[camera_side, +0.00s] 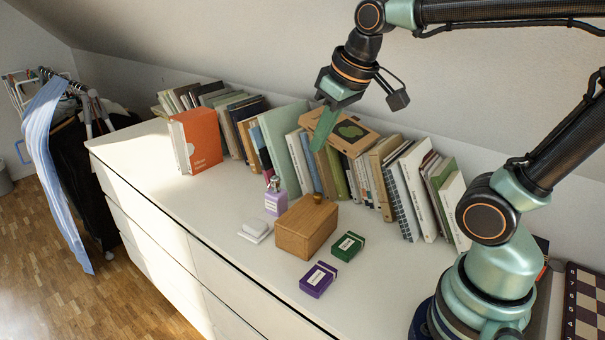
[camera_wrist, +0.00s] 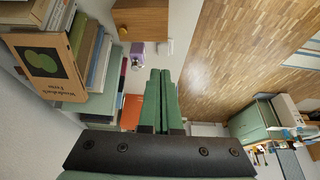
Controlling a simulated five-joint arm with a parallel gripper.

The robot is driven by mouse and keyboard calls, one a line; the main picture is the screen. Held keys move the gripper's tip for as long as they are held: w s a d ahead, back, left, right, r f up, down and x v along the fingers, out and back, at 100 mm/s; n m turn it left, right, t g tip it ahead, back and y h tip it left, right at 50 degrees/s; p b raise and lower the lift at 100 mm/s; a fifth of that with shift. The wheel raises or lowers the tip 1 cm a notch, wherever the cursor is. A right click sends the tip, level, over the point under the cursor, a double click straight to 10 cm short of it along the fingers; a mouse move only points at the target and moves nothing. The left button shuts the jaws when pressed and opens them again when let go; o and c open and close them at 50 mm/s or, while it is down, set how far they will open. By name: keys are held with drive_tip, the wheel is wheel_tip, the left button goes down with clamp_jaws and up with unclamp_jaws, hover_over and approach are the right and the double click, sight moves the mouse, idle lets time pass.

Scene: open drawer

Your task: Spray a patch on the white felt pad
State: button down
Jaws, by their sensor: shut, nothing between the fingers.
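A small lilac spray bottle (camera_side: 276,201) with a silvery top stands upright on the white dresser, left of a wooden box. The white felt pad (camera_side: 256,231) lies in front of the bottle, with a white block-like piece seeming to rest on it. My gripper (camera_side: 318,147) is high above the dresser, near the books, apart from the bottle and pad. Its green fingers (camera_wrist: 161,72) are together and empty in the wrist view. The bottle (camera_wrist: 137,56) also shows there, beyond the fingertips, with a small white shape beside it that may be the pad.
The wooden box (camera_side: 305,230) with a knob stands right of the bottle. A green box (camera_side: 347,246) and a purple box (camera_side: 318,280) lie near it. A row of books (camera_side: 403,190) lines the back. The dresser top (camera_side: 200,205) left of the pad is clear.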

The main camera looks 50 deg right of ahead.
drive_tip(key=w+d+r+g, duration=0.2)
drive_tip(key=w+d+r, duration=0.1)
drive_tip(key=w, duration=0.7)
drive_tip(key=g, duration=0.3)
hover_over(275, 178)
drive_tip(key=shift+f, duration=2.5)
wheel_tip(275, 178, down, 14)
drive_tip(key=shift+f, duration=0.1)
